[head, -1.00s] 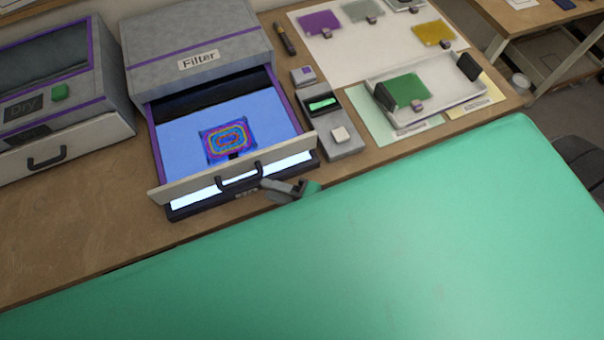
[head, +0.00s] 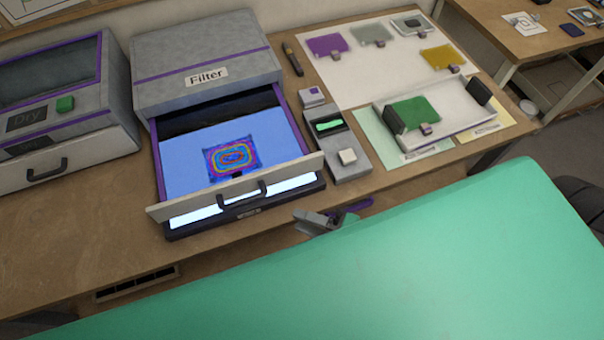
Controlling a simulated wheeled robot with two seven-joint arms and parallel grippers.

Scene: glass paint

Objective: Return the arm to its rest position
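My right gripper (head: 318,222) shows as a small grey part at the bench's front edge, right of and below the open filter drawer (head: 290,172). It is apart from the drawer's dark handle (head: 242,195), and nothing shows held in it. Its fingers are too small and partly hidden to tell open from shut. My own large green body part fills the lower view and hides the rest of the arm. My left gripper is not in view. A glass sheet with a colourful ringed pattern (head: 231,156) lies in the drawer under the grey filter box (head: 203,40).
A dryer box (head: 120,140) with a green button stands at left. Right of the drawer are a small grey device (head: 350,172) and a white tray (head: 455,125) holding a green plate (head: 415,112). Bare bench (head: 80,225) lies front left.

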